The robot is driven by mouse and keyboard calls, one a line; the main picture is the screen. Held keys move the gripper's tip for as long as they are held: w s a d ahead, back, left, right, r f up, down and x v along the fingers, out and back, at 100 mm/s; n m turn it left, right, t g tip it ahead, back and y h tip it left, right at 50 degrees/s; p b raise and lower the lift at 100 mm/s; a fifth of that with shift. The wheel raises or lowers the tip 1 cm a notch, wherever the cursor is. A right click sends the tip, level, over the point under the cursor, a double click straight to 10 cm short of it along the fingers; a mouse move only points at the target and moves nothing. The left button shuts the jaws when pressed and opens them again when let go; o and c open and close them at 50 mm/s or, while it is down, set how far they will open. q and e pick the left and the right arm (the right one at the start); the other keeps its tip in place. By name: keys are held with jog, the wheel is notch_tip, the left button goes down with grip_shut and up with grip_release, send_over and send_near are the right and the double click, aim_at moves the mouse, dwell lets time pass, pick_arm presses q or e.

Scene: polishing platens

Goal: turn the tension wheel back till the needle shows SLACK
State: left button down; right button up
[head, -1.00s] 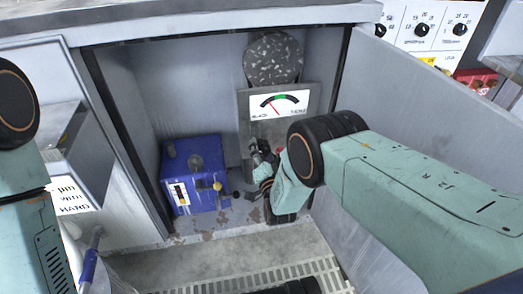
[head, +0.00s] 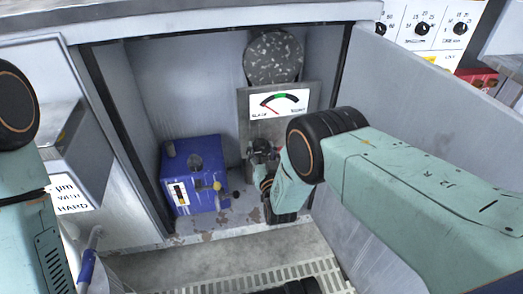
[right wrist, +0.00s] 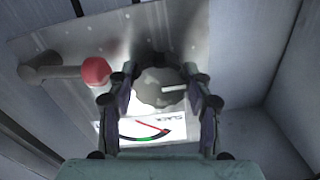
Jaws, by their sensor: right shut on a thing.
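The tension gauge (head: 280,103) is a white dial on a grey plate (head: 245,125) inside the cabinet. Its red needle leans far left, low and close to the SLACK end of the arc. In the right wrist view the dial (right wrist: 120,131) appears upside down, partly hidden. The dark scalloped tension wheel (right wrist: 158,89), with a white mark, sits between the fingers of my right gripper (right wrist: 163,92), which is shut on it. In the head view my right gripper (head: 262,155) is below the dial and hides the wheel. My left gripper is out of view.
A lever with a red knob (right wrist: 96,71) is beside the wheel on the same plate. A blue box (head: 195,177) stands on the cabinet floor left of the gripper. A speckled disc (head: 273,58) is above the dial. Cabinet walls close in both sides.

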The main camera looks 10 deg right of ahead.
jog(key=shift+n, duration=0.6)
jog(key=o, duration=1.2)
jog(key=shift+c, duration=0.2)
jog(key=s, duration=0.8)
